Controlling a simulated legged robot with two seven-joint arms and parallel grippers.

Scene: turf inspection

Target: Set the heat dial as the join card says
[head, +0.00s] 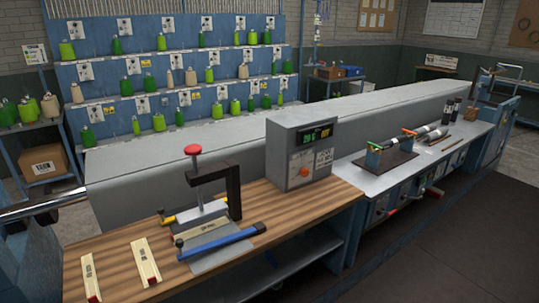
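The heat dial appears to be the orange knob (304,171) on the front of a grey control box (284,146), at the back of the wooden bench. A dark display (318,133) with green and orange characters sits above it, too small to read. A pale printed panel (324,158) is right of the knob; I cannot tell if it is the join card. Two pale labelled strips with red ends, a left one (89,277) and a right one (146,262), lie at the bench's left. Neither gripper is in view.
A press with a red knob (193,150) and black frame (233,190) stands left of the box. A blue-handled bar (222,243) lies before it. A long grey housing (400,105) runs behind. Dark floor (460,240) is clear at right.

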